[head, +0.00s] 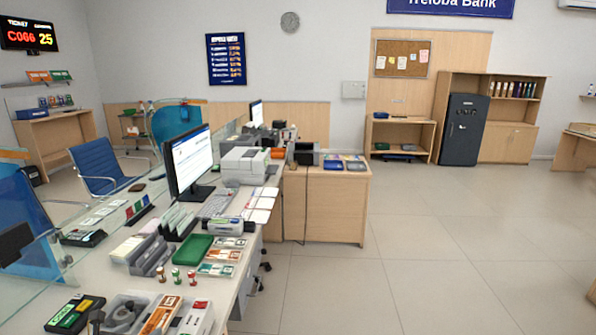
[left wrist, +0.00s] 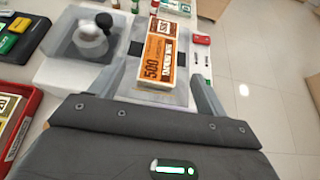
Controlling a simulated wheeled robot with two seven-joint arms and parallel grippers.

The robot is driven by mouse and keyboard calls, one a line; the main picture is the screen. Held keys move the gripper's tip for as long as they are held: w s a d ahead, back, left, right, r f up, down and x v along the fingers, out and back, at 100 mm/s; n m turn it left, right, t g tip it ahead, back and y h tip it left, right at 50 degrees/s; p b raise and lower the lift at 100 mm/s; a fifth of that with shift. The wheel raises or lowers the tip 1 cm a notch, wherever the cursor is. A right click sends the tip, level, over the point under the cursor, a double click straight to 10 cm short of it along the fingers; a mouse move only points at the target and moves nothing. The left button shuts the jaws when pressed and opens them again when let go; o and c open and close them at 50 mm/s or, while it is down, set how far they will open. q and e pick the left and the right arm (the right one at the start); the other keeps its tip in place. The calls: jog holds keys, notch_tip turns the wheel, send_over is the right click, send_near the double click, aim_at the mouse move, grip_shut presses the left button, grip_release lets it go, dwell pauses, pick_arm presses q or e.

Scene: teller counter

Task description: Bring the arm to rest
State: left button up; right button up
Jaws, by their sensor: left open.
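My left gripper (left wrist: 166,78) shows in the left wrist view, its dark grey body across the bottom and its two grey fingers reaching forward, apart. An orange and white banknote box (left wrist: 162,52) marked 500 appears between the fingers; I cannot tell how far below them it is. The box also shows at the bottom of the head view (head: 160,315), lying in a grey tray on the counter. I cannot make out either of my grippers clearly in the head view. My right gripper is in neither view.
The counter (head: 210,285) is crowded: a green tray (head: 193,249), small stamps (head: 176,275), a black device with coloured keys (head: 75,314), a monitor (head: 188,160) and a printer (head: 245,165). A glass screen runs along the left. The tiled floor (head: 430,270) at right is clear.

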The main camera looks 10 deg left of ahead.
aim_at(159, 319)
pick_arm(q)
jog(key=p+x, duration=0.1)
jog(key=x, duration=0.7)
jog(key=shift+w+f, duration=0.1)
jog(key=shift+w, duration=0.15)
notch_tip(159, 319, up, 2)
jog(key=shift+r+b, duration=0.2)
jog(key=shift+b, duration=0.55)
jog(key=s+r, duration=0.1)
jog(key=r, duration=0.1)
jog(key=s+d+r, duration=0.2)
jog(key=r, duration=0.1)
jog(key=shift+s+r+b, duration=0.3)
jog(key=shift+s, duration=0.05)
jog(key=s+d+r, duration=0.5)
jog(key=s, duration=0.3)
jog(key=s+d+f+m+g+h+b, duration=0.1)
jog(key=d+f+m+g+h+b, duration=0.1)
jog(key=d+m+h, duration=0.3)
jog(key=s+d+f+m+g+h+b, duration=0.2)
jog(key=d+f+m+g+h+b, duration=0.1)
jog(key=d, duration=0.8)
jog(key=m+h+b, duration=0.1)
jog(key=m+h, duration=0.1)
jog(key=m, duration=0.1)
jog(key=shift+s+d, duration=0.25)
jog(key=shift+d, duration=0.1)
